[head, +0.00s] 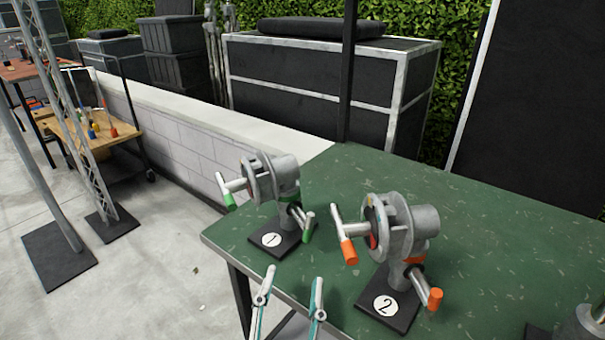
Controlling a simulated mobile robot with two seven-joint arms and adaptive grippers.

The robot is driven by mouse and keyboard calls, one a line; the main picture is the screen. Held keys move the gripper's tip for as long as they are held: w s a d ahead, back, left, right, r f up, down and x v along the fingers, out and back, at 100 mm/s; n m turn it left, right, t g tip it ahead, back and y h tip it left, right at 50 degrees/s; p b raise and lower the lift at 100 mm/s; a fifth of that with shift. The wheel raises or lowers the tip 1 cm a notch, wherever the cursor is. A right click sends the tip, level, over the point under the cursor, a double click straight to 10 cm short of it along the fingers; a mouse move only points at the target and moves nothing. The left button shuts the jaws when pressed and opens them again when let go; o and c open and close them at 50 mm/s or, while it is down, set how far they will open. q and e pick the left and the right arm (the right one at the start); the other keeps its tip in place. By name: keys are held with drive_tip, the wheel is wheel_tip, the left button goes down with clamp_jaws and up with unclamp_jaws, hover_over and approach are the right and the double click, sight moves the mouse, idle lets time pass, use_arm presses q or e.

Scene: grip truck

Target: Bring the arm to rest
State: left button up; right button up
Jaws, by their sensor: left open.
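My left gripper (293,277) comes in at the bottom of the head view, in front of the green table's near edge. Its two fingers stand apart with nothing between them. Two grey metal clamp devices stand on the table on black square bases. The device marked 1 (285,178) has green-tipped handles and is just beyond the gripper. The device marked 2 (424,222) has orange-tipped handles and is to the gripper's right. The fingers appear apart from both devices. My right gripper does not show.
The green table (490,240) is bare behind and right of the devices. A metal part (590,325) is cut off at the bottom right corner. A dark post (347,70) rises behind the table. A low white wall (180,125) and black cases (310,85) stand beyond.

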use_arm(q)
drive_tip(key=a+r+m+t+h+p, duration=0.1)
drive_tip(key=a+r+m+t+p, duration=0.3)
drive_tip(key=m, duration=0.6)
drive_tip(key=s+a+f+m+g+h+p, duration=0.2)
drive_tip(key=s+f+m+g, duration=0.15)
drive_tip(key=f+m, duration=0.7)
drive_tip(key=s+a+f+m+g+h+p, duration=0.15)
drive_tip(key=f+m+g, duration=0.35)
drive_tip(key=f+m, duration=0.5)
drive_tip(key=s+a+f+m+g+y+p, duration=0.2)
drive_tip(key=s+a+f+m+g+y, duration=0.2)
drive_tip(key=a+f, duration=0.6)
drive_tip(key=s+f+m, duration=0.1)
drive_tip(key=s+m, duration=0.1)
drive_tip(key=s, duration=0.1)
drive_tip(key=shift+s+a+f, duration=0.15)
drive_tip(key=shift+s+f, duration=0.1)
drive_tip(key=shift+f, duration=0.1)
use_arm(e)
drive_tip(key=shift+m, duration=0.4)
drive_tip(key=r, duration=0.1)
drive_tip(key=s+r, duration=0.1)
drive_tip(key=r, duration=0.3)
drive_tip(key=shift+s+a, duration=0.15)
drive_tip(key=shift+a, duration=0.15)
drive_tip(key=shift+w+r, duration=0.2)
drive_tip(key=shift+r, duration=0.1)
